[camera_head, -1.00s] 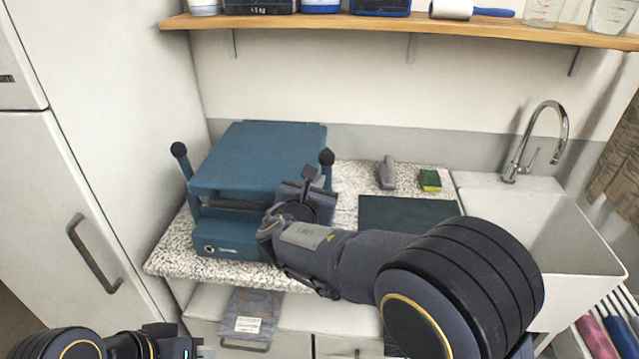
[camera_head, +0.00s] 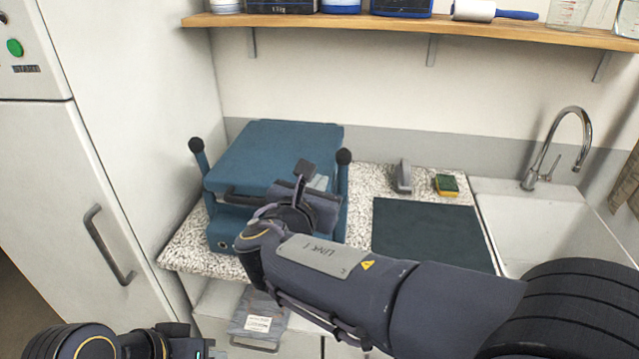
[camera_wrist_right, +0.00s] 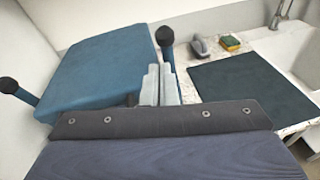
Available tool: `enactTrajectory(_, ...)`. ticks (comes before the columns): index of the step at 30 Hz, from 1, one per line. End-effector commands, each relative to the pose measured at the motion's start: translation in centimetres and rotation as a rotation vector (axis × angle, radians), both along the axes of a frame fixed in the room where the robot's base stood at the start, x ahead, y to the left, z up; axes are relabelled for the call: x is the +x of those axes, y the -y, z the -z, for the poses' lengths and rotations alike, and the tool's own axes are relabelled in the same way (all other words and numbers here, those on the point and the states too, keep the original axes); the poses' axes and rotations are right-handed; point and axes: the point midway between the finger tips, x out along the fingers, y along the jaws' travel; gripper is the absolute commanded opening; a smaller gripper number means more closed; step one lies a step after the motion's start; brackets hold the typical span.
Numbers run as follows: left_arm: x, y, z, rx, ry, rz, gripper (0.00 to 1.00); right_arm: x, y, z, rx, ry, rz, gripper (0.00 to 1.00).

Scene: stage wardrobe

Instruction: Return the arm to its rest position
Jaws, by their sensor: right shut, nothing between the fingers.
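My right arm reaches in from the lower right of the head view. Its gripper (camera_head: 319,184) is shut and empty, just in front of the right side of the blue press (camera_head: 272,155). In the right wrist view its pale grey fingers (camera_wrist_right: 160,85) are together, with the press's right lever close beside them in the picture. I cannot tell if they touch the press. My left gripper (camera_head: 205,350) shows only partly at the bottom left edge; its jaws are unclear.
The press stands on a speckled counter (camera_head: 182,250). A dark mat (camera_head: 430,228), a grey tool (camera_head: 403,176) and a sponge (camera_head: 446,185) lie to its right, then a white sink (camera_head: 540,225). A shelf (camera_head: 400,25) runs above.

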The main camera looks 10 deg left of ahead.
Motion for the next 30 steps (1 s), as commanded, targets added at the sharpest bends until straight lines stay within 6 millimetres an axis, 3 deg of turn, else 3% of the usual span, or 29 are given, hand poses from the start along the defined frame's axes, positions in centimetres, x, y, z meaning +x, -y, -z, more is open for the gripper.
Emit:
enactTrajectory(2, 0.0, 0.0, 0.0, 0.0, 0.0, 0.0, 0.0, 0.1, 0.5, 0.1, 0.014, -0.008, 0.01, 0.0)
enactTrajectory(5, 0.0, 0.0, 0.0, 0.0, 0.0, 0.0, 0.0, 0.5, 3.3, 0.6, 0.094, -0.055, 0.068, 0.0)
enactTrajectory(8, 0.0, 0.0, 0.0, 0.0, 0.0, 0.0, 0.0, 0.7, 8.8, 2.0, 0.273, -0.147, 0.195, 0.0)
enactTrajectory(11, 0.0, 0.0, 0.0, 0.0, 0.0, 0.0, 0.0, -0.6, 16.0, 4.3, 0.542, -0.259, 0.389, 0.0)
enactTrajectory(15, 0.0, 0.0, 0.0, 0.0, 0.0, 0.0, 0.0, -5.5, 24.9, 7.9, 0.998, -0.384, 0.728, 0.0)
enactTrajectory(18, 0.0, 0.0, 0.0, 0.0, 0.0, 0.0, 0.0, -10.7, 29.2, 10.1, 1.348, -0.428, 0.995, 0.0)
enactTrajectory(21, 0.0, 0.0, 0.0, 0.0, 0.0, 0.0, 0.0, -15.9, 31.3, 11.7, 1.695, -0.425, 1.257, 0.0)
enactTrajectory(24, 0.0, 0.0, 0.0, 0.0, 0.0, 0.0, 0.0, -20.5, 31.7, 12.6, 2.022, -0.383, 1.499, 0.0)
enactTrajectory(27, 0.0, 0.0, 0.0, 0.0, 0.0, 0.0, 0.0, -23.8, 31.2, 13.2, 2.296, -0.319, 1.693, 0.0)
enactTrajectory(30, 0.0, 0.0, 0.0, 0.0, 0.0, 0.0, 0.0, -25.7, 30.3, 13.5, 2.497, -0.256, 1.827, 0.0)
